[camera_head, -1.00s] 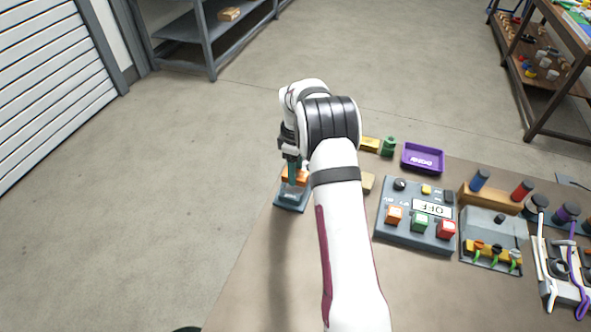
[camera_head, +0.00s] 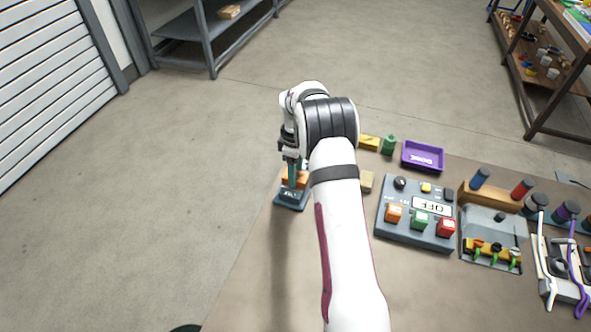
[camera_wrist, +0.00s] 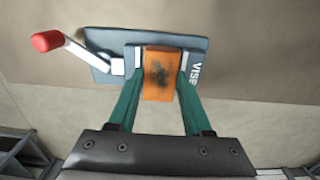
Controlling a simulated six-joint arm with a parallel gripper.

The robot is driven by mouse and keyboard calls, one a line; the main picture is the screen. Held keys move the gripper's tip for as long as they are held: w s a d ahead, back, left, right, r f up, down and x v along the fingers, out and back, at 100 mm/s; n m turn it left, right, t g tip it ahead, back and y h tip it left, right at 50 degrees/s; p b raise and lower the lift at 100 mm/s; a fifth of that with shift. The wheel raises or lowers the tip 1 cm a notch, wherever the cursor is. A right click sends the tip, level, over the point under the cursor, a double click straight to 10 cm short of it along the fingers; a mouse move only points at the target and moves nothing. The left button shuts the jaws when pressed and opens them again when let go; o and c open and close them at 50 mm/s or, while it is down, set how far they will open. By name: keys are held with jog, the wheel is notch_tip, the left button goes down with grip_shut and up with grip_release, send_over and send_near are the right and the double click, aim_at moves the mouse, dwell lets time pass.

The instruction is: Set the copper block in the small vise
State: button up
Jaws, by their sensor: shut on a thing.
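The copper block (camera_wrist: 160,75) is orange with a dark smudge on its face. My gripper (camera_wrist: 160,88) has green fingers, one on each side of the block, and is shut on it. The small vise (camera_wrist: 102,62) has a dark blue-grey base labelled VISE and a crank with a red knob (camera_wrist: 46,41) at the left. In the wrist view the block is over the vise, between its pale jaws; I cannot tell whether it rests on the bottom. In the head view the vise (camera_head: 291,200) is at the table's left edge, with my gripper (camera_head: 290,174) above it.
A control box (camera_head: 413,232) with coloured buttons and an OFF display stands right of my arm. A purple tray (camera_head: 423,155) labelled DONE lies behind it. A tan block (camera_head: 367,181) is close beside my arm. The table's front left part is clear.

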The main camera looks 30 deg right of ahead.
jog(key=shift+f, duration=0.35)
jog(key=o, duration=1.3)
